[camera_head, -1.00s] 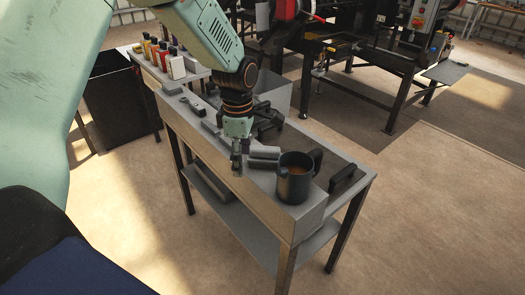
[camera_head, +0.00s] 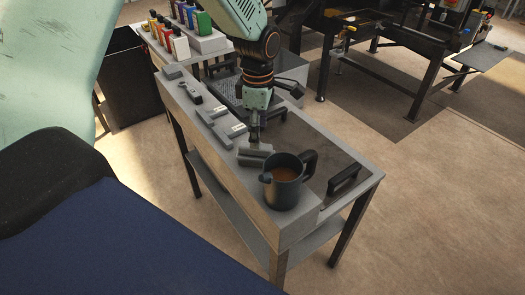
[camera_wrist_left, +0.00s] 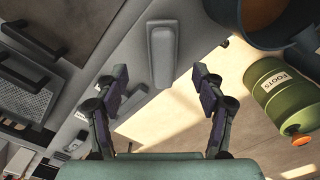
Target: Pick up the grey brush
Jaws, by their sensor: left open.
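A grey oblong block (camera_head: 257,151), which looks like the grey brush, lies on the narrow bench beside the dark mug; bristles cannot be made out. A second grey bar (camera_head: 249,161) lies against it. My left gripper (camera_head: 255,138) is over the bench just behind these bars, pointing down. In the left wrist view the fingers (camera_wrist_left: 160,82) are spread wide with nothing between them. There, a grey rounded bar (camera_wrist_left: 162,52) lies beyond the fingertips, roughly centred and apart from them. My right gripper is not in view.
The dark mug (camera_head: 284,185) with brown liquid stands close to the bars. Grey tools (camera_head: 212,126) lie farther along the bench. A black handle (camera_head: 345,179) is on the right. Coloured bottles (camera_head: 181,16) stand behind. A green canister (camera_wrist_left: 282,94) shows in the wrist view.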

